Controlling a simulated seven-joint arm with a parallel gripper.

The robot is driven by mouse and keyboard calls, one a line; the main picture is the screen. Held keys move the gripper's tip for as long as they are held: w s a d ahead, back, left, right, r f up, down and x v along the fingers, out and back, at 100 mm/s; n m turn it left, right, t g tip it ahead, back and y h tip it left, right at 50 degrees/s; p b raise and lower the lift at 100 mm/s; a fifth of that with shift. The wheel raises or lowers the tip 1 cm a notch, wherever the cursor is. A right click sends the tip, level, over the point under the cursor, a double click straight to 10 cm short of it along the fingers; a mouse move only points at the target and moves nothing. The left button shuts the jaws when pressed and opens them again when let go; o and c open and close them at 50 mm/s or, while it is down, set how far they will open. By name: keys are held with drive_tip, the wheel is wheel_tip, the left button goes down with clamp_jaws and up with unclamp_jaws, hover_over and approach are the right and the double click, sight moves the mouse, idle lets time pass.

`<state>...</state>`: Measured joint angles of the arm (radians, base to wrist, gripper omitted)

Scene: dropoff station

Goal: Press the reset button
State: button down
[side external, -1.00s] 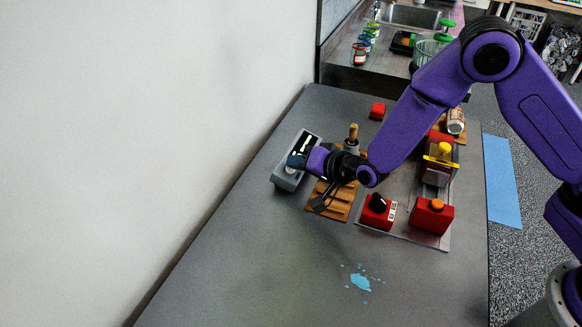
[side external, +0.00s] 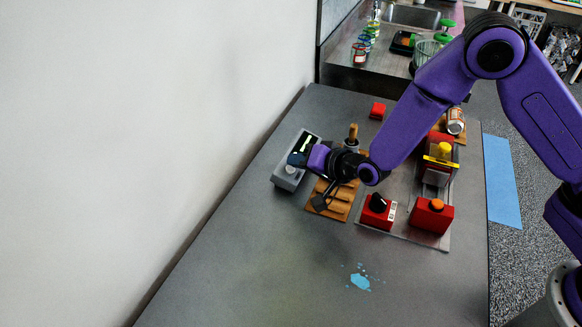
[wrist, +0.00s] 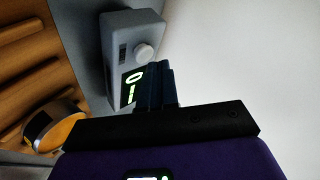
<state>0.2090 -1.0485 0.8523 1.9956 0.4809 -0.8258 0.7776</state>
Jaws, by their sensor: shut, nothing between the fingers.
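A grey box with a dark display showing bright green marks stands near the wall in the side view (side external: 284,181) and in the wrist view (wrist: 115,32). On it is a round white button in the side view (side external: 291,170) and in the wrist view (wrist: 144,53). The button is unlabelled as far as I can see. My gripper (side external: 296,160) is shut and empty, over the box close to the button. In the wrist view its dark blue fingers (wrist: 155,72) cover part of the display and end just below the button. I cannot tell whether they touch it.
A slatted wooden rack (side external: 340,205) lies beside the box, under my wrist. Red boxes with a black knob (side external: 378,203) and an orange button (side external: 437,205) stand to the right. A yellow-topped device (side external: 438,165) stands behind them. The front table is clear except for a blue splash (side external: 360,282).

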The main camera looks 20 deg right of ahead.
drive_tip(key=shift+s+d+r, duration=0.1)
drive_tip(key=shift+r, duration=0.25)
drive_tip(key=r, duration=0.3)
drive_tip(key=s+d+r, duration=0.1)
drive_tip(key=shift+r, duration=0.35)
drive_tip(key=shift+s, duration=0.1)
idle(0.8)
